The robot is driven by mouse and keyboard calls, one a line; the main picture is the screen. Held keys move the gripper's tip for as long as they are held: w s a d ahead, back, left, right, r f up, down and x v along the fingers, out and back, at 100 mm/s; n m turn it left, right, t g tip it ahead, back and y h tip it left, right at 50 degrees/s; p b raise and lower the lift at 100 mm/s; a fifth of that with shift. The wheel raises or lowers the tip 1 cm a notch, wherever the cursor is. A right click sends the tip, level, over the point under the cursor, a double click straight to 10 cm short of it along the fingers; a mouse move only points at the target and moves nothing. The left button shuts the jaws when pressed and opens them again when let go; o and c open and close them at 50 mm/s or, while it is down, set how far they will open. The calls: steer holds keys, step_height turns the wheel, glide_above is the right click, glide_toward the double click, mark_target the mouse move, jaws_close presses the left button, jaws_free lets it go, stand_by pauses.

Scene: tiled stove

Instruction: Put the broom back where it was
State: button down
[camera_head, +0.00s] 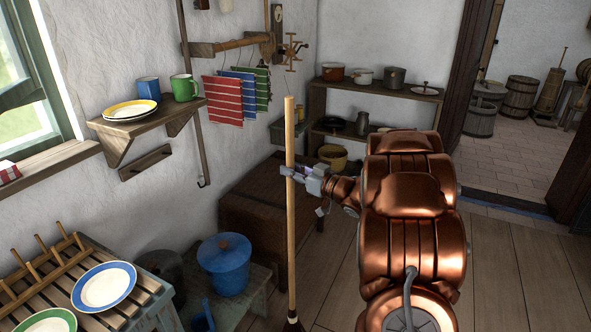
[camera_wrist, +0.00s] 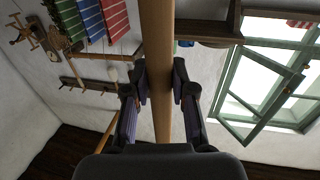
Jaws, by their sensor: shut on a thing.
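The broom (camera_head: 290,215) stands upright in front of me in the head view, its long wooden handle running from mid-height down to the lower edge. Only the top of its dark head shows at the bottom. My gripper (camera_head: 291,172) is shut around the handle in its upper half. In the wrist view the handle (camera_wrist: 156,50) runs between the two fingers of my gripper (camera_wrist: 160,85), and the window wall lies behind it. The broom's lower end is not in the wrist view.
A wooden chest (camera_head: 250,215) stands behind the handle. A blue pot (camera_head: 225,268) sits on a low bench to the left. A plate rack (camera_head: 150,285) is at lower left. Bare floor (camera_head: 500,270) lies to the right.

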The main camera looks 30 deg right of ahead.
steer(key=w+d+f+p, duration=0.1)
steer(key=w+d+f, duration=0.3)
steer(key=w, duration=0.1)
steer(key=shift+d+p, duration=0.15)
steer(key=shift+p, duration=0.2)
stand_by(0.4)
steer(key=shift+f, duration=0.1)
steer(key=c, duration=1)
jaws_free()
steer(key=shift+o, duration=0.2)
steer(key=shift+s, duration=0.15)
steer(key=b+v, duration=0.1)
steer(key=v, duration=1.1)
steer(key=shift+b, duration=0.4)
